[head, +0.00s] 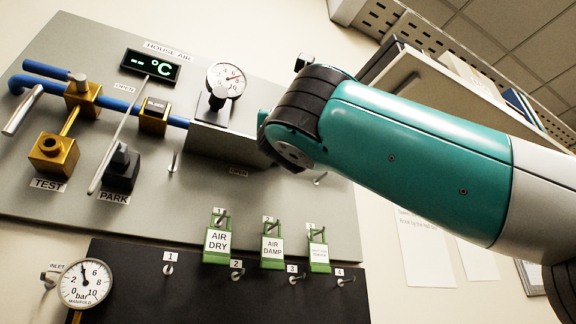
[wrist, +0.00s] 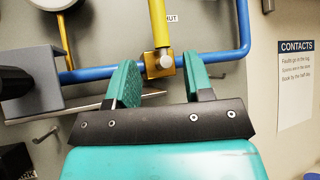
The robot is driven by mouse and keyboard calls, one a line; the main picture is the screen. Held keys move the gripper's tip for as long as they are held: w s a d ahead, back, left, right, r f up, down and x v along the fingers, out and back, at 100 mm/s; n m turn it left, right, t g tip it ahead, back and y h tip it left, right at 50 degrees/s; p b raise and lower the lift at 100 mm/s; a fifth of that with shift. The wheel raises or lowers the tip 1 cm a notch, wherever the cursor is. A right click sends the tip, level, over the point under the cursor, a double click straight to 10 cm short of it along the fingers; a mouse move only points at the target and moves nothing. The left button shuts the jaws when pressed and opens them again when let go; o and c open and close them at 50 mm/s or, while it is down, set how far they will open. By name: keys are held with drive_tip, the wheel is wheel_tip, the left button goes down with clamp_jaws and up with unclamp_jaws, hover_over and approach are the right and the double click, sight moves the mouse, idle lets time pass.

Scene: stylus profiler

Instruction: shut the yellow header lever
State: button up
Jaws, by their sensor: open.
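The yellow header lever (wrist: 158,22) shows in the wrist view at the top middle. It rises from a brass valve block (wrist: 165,66) and stands crosswise to the blue pipe (wrist: 225,57). A label (wrist: 172,18) beside the lever is partly covered and reads "UT". My gripper (wrist: 160,68) is open, with one teal finger on each side of the valve block in the picture. Nothing is held between the fingers. I cannot tell whether they touch anything. In the head view my arm hides the lever, and my gripper is largely hidden.
The head view shows a grey box (head: 215,145), a round gauge (head: 225,80), a display (head: 151,66) and a long grey lever (head: 120,135). Green tags (head: 217,240) hang below. A contacts sheet (wrist: 295,85) is on the wall at right in the wrist view.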

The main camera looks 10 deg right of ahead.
drive_tip(key=b+v, duration=0.3)
drive_tip(key=v, duration=0.4)
drive_tip(key=shift+s+f+b, duration=0.15)
drive_tip(key=shift+s+b, duration=0.05)
drive_tip(key=shift+b, duration=0.2)
drive_tip(key=shift+a, duration=0.1)
